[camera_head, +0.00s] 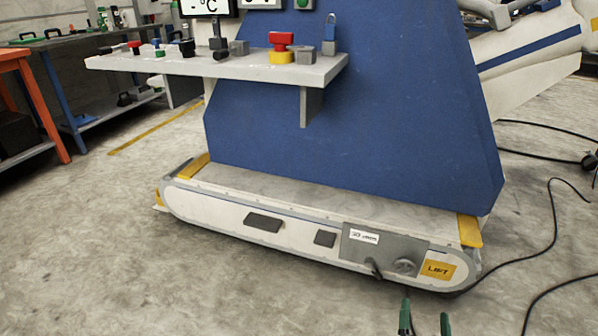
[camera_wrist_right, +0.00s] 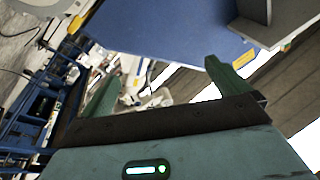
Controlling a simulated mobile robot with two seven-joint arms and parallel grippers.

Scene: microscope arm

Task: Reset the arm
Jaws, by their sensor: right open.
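A large machine with a blue side panel (camera_head: 370,110) stands on a long white base (camera_head: 210,205). A grey control shelf (camera_head: 240,68) juts out from its left side. On the shelf are a red knob on a yellow base (camera_head: 281,48), a blue padlock-like part (camera_head: 329,46), and small levers and knobs. My right gripper (camera_head: 426,322) is at the bottom edge, in front of the base, with its green fingertips apart and nothing visible between them. The right wrist view shows its fingers (camera_wrist_right: 162,80) spread wide, facing a blue panel (camera_wrist_right: 160,30). My left gripper is not in view.
The base's lower right has a grey plate with a small lever (camera_head: 374,268), a round knob (camera_head: 404,266) and a yellow LIFT label (camera_head: 438,270). Black cables (camera_head: 550,230) lie on the floor at right. Workbenches (camera_head: 75,45) stand at left. The front floor is clear.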

